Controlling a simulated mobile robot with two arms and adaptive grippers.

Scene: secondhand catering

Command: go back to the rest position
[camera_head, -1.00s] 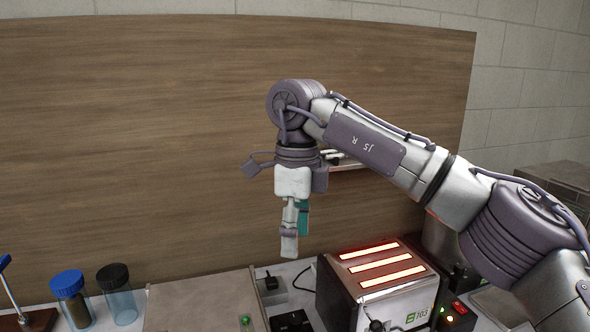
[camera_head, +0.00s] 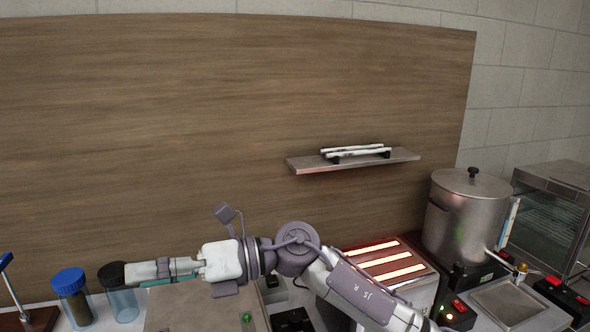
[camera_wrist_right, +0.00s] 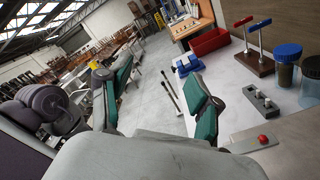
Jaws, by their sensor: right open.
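My right gripper (camera_head: 165,271) is low in the head view and points left, in front of the jar with a black lid. In the right wrist view its green-padded fingers (camera_wrist_right: 160,100) are spread apart with nothing between them. My left gripper shows in neither view.
A toaster (camera_head: 385,262) with glowing slots is behind my right arm. A steel pot (camera_head: 465,215) stands to its right. A shelf (camera_head: 310,166) hangs on the wooden panel. Jars with blue (camera_head: 68,282) and black (camera_head: 113,273) lids stand at left. A red bin (camera_wrist_right: 209,42) shows farther off.

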